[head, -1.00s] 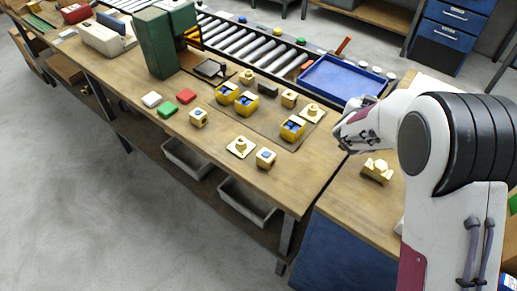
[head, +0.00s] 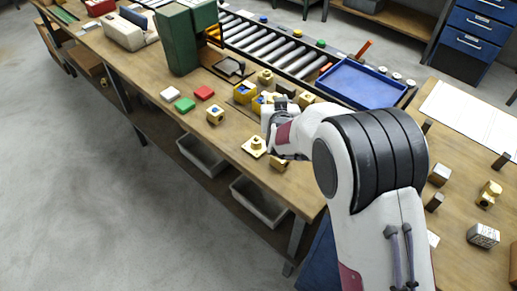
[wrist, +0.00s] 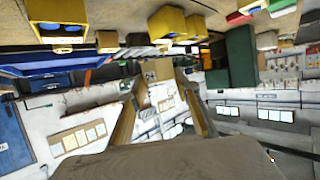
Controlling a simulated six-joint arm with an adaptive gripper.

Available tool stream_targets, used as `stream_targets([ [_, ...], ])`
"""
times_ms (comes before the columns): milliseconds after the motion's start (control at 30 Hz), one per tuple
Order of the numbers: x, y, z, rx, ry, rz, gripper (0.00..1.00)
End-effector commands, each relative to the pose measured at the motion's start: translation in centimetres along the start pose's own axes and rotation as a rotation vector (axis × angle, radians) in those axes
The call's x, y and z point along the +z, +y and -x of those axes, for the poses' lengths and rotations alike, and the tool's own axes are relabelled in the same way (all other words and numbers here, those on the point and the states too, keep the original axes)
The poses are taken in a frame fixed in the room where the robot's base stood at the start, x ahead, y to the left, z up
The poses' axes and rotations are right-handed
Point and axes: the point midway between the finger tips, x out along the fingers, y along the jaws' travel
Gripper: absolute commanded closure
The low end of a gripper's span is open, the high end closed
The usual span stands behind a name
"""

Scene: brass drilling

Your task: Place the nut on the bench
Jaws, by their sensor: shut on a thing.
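My gripper (head: 279,143) is over the front right part of the wooden bench (head: 292,190) in the head view, seen from behind the wrist. In the wrist view my gripper (wrist: 160,75) shows its two fingers with a small tan piece between the tips, which I take to be the nut (wrist: 158,69). The nut is hidden behind my gripper in the head view. A brass block (head: 279,163) stands on the bench, partly covered by my gripper. I cannot tell how high the nut is above the bench.
A pale plate with a brass piece (head: 255,146) lies left of my gripper. A green machine (head: 176,42) stands at the back left. The bench's front left strip is bare.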

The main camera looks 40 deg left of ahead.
Motion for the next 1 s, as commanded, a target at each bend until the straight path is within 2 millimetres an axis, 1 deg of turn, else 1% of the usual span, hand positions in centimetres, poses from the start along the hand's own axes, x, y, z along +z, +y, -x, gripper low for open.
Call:
stream_targets([
  [33, 0.0, -1.8, -0.1, -0.032, 0.004, 0.014, 1.00],
  [100, 0.2, -4.2, -0.1, -0.076, 0.004, 0.033, 1.00],
  [167, 0.5, -6.1, -0.1, -0.113, 0.004, 0.049, 1.00],
  [200, 0.7, -7.4, -0.1, -0.139, 0.004, 0.059, 1.00],
  [300, 0.9, -9.7, 0.0, -0.190, 0.005, 0.079, 1.00],
  [367, 1.0, -10.8, 0.0, -0.216, 0.004, 0.091, 1.00],
  [567, 0.9, -12.2, 0.0, -0.261, 0.005, 0.109, 1.00],
  [667, 1.2, -12.9, 0.1, -0.276, 0.003, 0.115, 1.00],
  [1000, 1.2, -12.7, 0.1, -0.261, 0.004, 0.108, 1.00],
])
